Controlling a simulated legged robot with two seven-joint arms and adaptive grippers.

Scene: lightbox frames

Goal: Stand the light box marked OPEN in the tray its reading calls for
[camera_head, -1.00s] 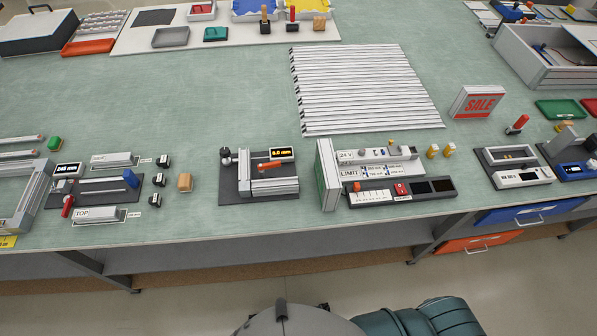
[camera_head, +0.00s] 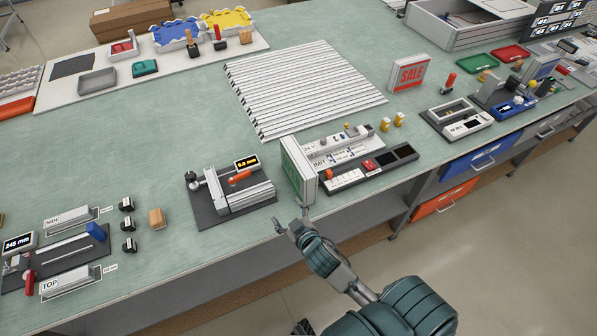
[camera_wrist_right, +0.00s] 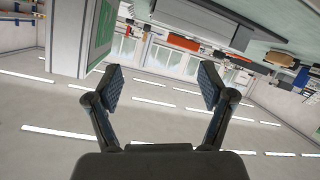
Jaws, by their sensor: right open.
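A white light box with a green face (camera_head: 293,174) stands upright at the front edge of the table. Its lettering is too small to read. Part of a white box with a green face (camera_wrist_right: 103,28) also shows at upper left in the right wrist view. My right gripper (camera_head: 291,226) is open and empty, just in front of and below the light box, apart from it. In the right wrist view its fingers (camera_wrist_right: 160,84) are spread with nothing between them. A green tray (camera_head: 476,68) and a red tray (camera_head: 511,54) lie at the back right. My left gripper is out of view.
A meter panel with a red button (camera_head: 369,165) sits right beside the light box. A measuring fixture (camera_head: 230,192) stands to its left. A SALE light box (camera_head: 408,73) stands behind to the right. A white slatted panel (camera_head: 300,88) covers the middle.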

